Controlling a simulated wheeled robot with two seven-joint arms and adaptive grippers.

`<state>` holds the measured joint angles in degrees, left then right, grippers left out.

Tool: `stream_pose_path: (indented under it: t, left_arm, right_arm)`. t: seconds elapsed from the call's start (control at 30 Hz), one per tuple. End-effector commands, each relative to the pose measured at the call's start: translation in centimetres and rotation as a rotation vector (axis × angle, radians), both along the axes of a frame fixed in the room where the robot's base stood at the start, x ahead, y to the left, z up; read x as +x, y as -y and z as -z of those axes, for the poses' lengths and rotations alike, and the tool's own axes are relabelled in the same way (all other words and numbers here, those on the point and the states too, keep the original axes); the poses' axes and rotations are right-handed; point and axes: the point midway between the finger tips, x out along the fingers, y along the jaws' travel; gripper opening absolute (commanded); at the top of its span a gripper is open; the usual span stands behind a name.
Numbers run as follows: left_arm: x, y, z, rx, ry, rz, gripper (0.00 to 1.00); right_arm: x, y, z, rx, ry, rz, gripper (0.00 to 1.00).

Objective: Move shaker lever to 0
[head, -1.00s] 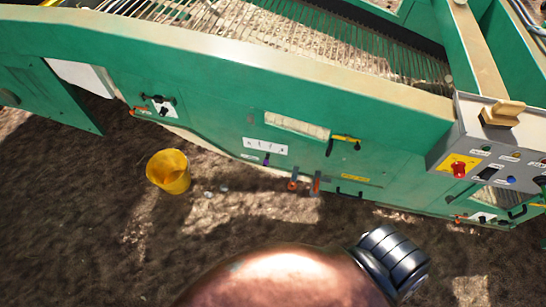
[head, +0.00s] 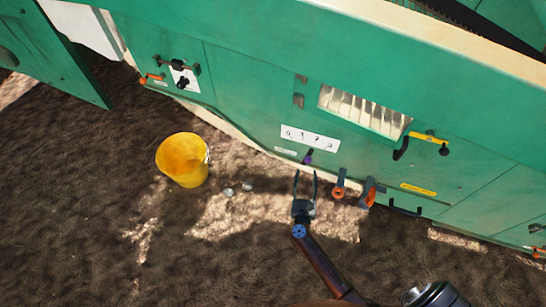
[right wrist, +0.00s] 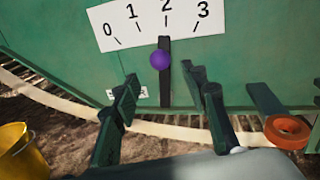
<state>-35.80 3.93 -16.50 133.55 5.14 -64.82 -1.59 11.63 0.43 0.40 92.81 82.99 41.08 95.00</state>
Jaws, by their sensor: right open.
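The shaker lever is a dark bar with a purple knob (right wrist: 161,59), in the middle of the right wrist view. It stands upright just under the 2 of a white scale plate (right wrist: 150,20) marked 0 to 3. In the head view the purple knob (head: 308,157) shows small below the scale plate (head: 310,138) on the green panel. My right gripper (head: 305,174) is open and empty, just below the knob. In the right wrist view its two fingers (right wrist: 160,78) appear on either side of the lever, with no contact visible. My left gripper is not in view.
A yellow bucket (head: 184,160) stands on the soil to the left. Orange-and-black handles (head: 339,184) stick out right of the lever; an orange ring (right wrist: 287,131) shows there in the right wrist view. A black-and-yellow handle (head: 425,142) is farther right. Open soil lies in front.

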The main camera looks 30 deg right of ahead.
Motion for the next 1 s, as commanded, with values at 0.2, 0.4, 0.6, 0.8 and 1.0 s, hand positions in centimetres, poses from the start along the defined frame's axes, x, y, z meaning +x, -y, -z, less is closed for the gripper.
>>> stream_pose_path:
  t: [0.2,0.4,0.6,0.8,1.0]
  left_arm:
    - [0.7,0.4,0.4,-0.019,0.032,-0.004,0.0]
    - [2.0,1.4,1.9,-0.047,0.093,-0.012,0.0]
    - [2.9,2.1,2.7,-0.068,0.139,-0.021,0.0]
    - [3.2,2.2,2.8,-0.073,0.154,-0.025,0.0]
    - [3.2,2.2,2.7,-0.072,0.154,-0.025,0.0]
  right_arm:
    - [1.7,1.4,-0.2,0.038,0.032,0.016,0.4]
    - [4.2,3.3,0.0,0.035,0.028,0.014,0.4]
    - [5.9,4.6,0.0,0.035,0.027,0.013,0.4]
    - [6.3,5.0,-0.2,0.036,0.027,0.013,0.4]
    - [6.3,4.9,-0.2,0.036,0.027,0.013,0.38]
